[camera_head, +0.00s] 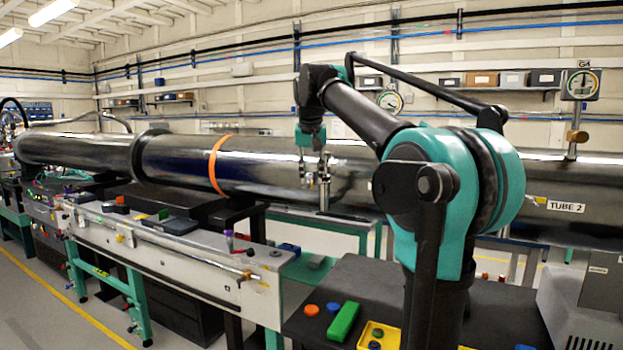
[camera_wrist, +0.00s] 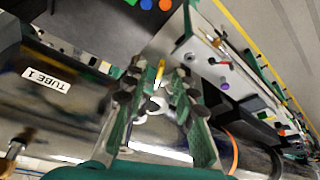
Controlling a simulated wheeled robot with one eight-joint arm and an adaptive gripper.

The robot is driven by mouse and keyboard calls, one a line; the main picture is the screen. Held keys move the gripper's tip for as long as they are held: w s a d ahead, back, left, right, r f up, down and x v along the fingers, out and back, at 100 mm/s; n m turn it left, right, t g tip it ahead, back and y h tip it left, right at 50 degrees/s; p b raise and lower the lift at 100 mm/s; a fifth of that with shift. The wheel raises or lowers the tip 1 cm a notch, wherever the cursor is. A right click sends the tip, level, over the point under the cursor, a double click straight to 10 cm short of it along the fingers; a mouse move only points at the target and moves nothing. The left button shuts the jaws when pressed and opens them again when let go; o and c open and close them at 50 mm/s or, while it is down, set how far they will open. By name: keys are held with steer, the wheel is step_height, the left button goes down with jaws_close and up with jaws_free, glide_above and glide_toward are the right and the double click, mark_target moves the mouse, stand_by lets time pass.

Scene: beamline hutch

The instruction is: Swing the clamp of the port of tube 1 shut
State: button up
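The long shiny steel tube (camera_head: 262,165) runs across the head view, with an orange band around it. In the wrist view, the steel tube (camera_wrist: 85,110) carries a "TUBE 1" label. My gripper (camera_head: 316,178) points down in front of the tube, right of the orange band. In the wrist view, my gripper (camera_wrist: 159,76) has its two fingers apart. A small yellow piece (camera_wrist: 160,72) shows between the fingertips; I cannot tell whether it belongs to the clamp. A short upright metal stub (camera_head: 324,196) shows just below the fingertips. The port's clamp cannot be made out clearly.
A long white bench (camera_head: 180,265) stands in front at the left. A green block (camera_head: 343,321) lies on the dark cabinet in front.

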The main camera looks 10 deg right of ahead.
steer(key=shift+w+f, duration=0.25)
steer(key=shift+f, duration=0.3)
jaws_close()
